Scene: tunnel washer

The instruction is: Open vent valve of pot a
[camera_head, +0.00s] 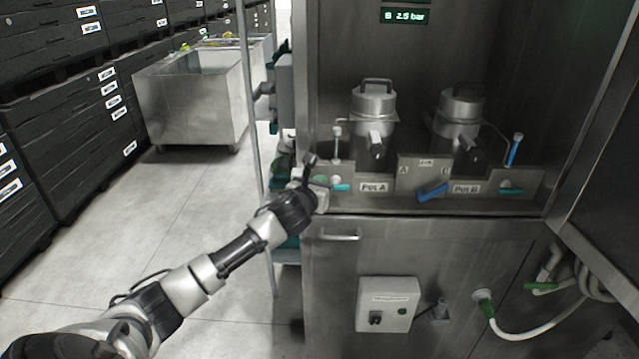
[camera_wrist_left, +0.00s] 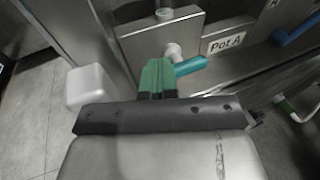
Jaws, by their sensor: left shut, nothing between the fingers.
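Pot A is the steel canister (camera_head: 374,105) behind the "Pot A" label (camera_head: 375,187), which also shows in the left wrist view (camera_wrist_left: 226,42). A teal valve handle (camera_head: 341,187) lies sideways on the panel left of that label. In the left wrist view the teal handle (camera_wrist_left: 190,66) points right from a pale round stem (camera_wrist_left: 173,51). My left gripper (camera_head: 318,184) is just left of the handle. Its green fingertips (camera_wrist_left: 157,75) are shut and empty, close to the handle's left end; I cannot tell whether they touch it. My right gripper is not in view.
Pot B (camera_head: 459,115) stands to the right, with a blue upright handle (camera_head: 515,149) beside it. A larger blue handle (camera_head: 432,193) sits mid-panel. A metal pole (camera_head: 252,110) stands left of the cabinet. A steel bin (camera_head: 190,100) is behind; the floor at left is clear.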

